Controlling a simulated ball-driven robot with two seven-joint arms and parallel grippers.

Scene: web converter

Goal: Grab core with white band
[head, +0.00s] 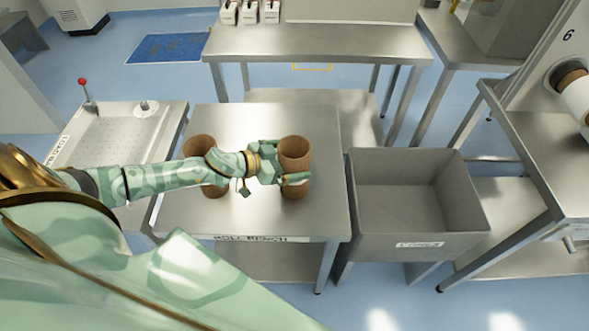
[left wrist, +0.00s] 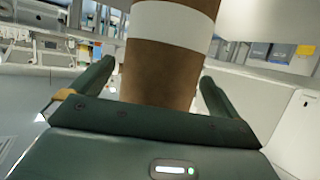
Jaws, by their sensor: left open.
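A brown cardboard core (head: 294,153) stands upright on the steel table (head: 320,215). In the left wrist view the core (left wrist: 160,75) carries a white band (left wrist: 172,27) near the top of the picture. My left gripper (head: 288,164) is open, with one finger on each side of this core. I cannot tell whether the fingers touch it. A second brown core (head: 198,146) stands farther left on the table, partly hidden by my left arm; no band shows on it. My right gripper is not in view.
A grey bin (head: 400,215) stands right of the table. A perforated plate station (head: 115,130) with a red-knobbed lever is at left. Another steel table (head: 320,42) with small white items stands behind. A machine with a roll (head: 572,90) is at far right.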

